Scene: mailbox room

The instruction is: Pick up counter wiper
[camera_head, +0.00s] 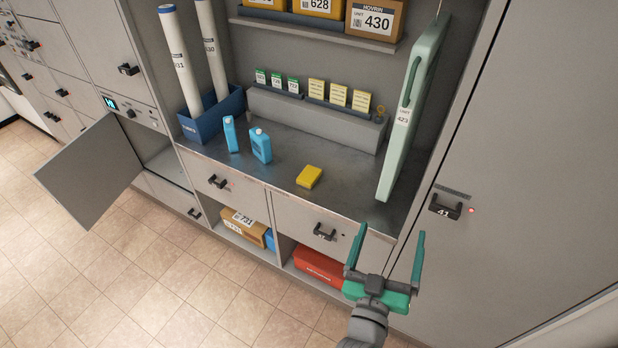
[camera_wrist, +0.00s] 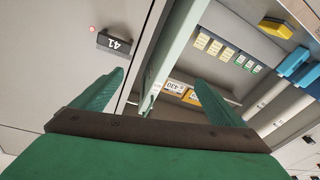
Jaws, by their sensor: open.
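The counter wiper looks to be the small yellow block (camera_head: 309,177) lying flat on the grey counter (camera_head: 275,185), near its front edge. In the wrist view the yellow block (camera_wrist: 276,27) shows at the upper right, outside the span of the fingers. My gripper (camera_head: 391,250) is open and empty, in front of the cabinet, to the right of the block and apart from it. In the wrist view the two green fingers of my gripper (camera_wrist: 158,90) stand wide apart with nothing held between them.
A tall pale green panel (camera_head: 412,110) stands at the counter's right end, between block and locker 41 (camera_head: 445,207). Two blue bottles (camera_head: 260,146) stand left of the block. A blue bin (camera_head: 212,118) holds white tubes. A locker door (camera_head: 92,172) hangs open at left.

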